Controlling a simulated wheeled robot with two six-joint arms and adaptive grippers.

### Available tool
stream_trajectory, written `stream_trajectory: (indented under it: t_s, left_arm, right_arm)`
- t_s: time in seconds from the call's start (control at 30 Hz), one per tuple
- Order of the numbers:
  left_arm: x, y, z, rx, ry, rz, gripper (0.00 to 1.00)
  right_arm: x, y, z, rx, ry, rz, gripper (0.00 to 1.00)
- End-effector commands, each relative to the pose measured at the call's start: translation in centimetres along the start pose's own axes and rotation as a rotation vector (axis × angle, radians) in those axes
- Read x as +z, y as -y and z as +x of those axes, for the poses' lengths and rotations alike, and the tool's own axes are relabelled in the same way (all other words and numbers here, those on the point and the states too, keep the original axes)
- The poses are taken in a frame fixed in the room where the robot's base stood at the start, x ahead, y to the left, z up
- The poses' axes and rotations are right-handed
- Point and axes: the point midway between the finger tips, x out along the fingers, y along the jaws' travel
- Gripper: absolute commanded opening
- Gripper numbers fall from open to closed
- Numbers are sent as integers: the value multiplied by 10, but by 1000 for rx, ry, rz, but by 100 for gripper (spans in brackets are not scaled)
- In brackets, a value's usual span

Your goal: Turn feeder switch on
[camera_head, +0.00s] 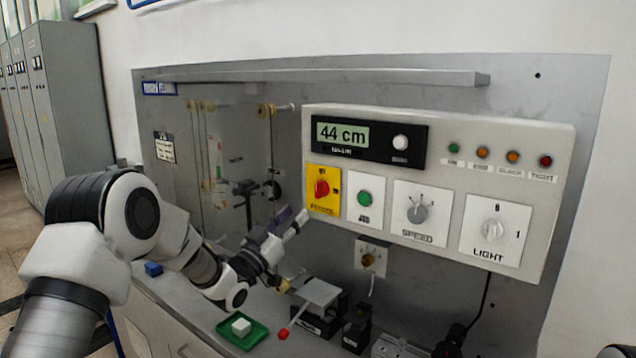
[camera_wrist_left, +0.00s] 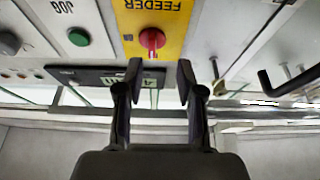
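The feeder switch is a red rotary knob (camera_head: 321,187) on a yellow plate (camera_head: 323,207) at the left end of the control box. In the left wrist view, the red knob (camera_wrist_left: 152,39) shows upside down on its yellow FEEDER plate (camera_wrist_left: 178,14). My left gripper (camera_head: 292,219) is just below and left of the yellow plate in the head view. In the left wrist view, its two dark fingers (camera_wrist_left: 159,72) are apart with nothing between them. The knob appears beyond the fingertips, apart from them. My right gripper does not show.
The control box (camera_head: 440,118) also carries a green JOG button (camera_head: 364,198), a SPEED dial (camera_head: 417,212), a LIGHT switch (camera_head: 492,232) and a display reading 44 cm (camera_head: 343,134). Below are a green tray (camera_head: 259,337) with a white block, and a red-tipped lever (camera_head: 284,333).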

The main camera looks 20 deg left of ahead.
Motion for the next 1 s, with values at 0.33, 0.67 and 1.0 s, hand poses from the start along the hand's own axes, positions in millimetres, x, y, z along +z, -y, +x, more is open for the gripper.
stream_trajectory:
  t_s: [0.33,0.67,1.0]
  left_arm:
    - [-14,-2,51,5,-10,7,38]
    - [-10,-2,82,3,-9,3,38]
    - [-9,-1,81,2,-8,3,0]
  right_arm:
    - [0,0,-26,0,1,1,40]
    - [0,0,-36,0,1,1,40]
    - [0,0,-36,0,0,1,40]
